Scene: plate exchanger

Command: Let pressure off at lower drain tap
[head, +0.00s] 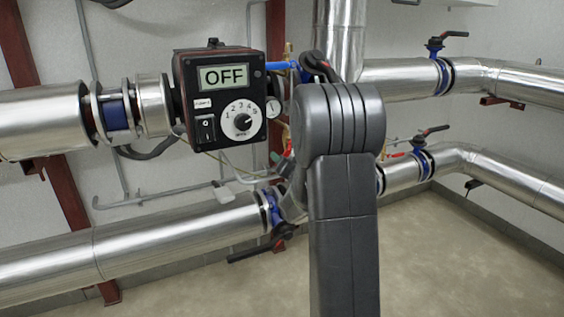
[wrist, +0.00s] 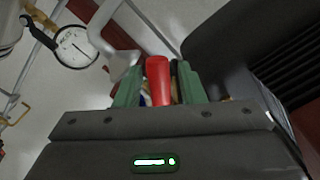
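A red lever handle (wrist: 158,85), apparently the drain tap's, stands between the green fingers of my gripper (wrist: 160,82) in the wrist view. The fingers are apart, one on each side of the handle, with narrow gaps beside it; I see no firm grip. The tap body below the handle is hidden by my gripper. In the head view my arm covers most of this spot. Only a small bit of red and green (head: 287,152) shows left of the arm, too small to tell apart.
A pump control box (head: 222,98) reads OFF, its dial beside a rocker switch. A pressure gauge (wrist: 76,46) is at upper left in the wrist view; its reading is unclear. Silver pipes (head: 160,238) with blue valves and dark levers (head: 262,248) surround my arm. Floor at right is clear.

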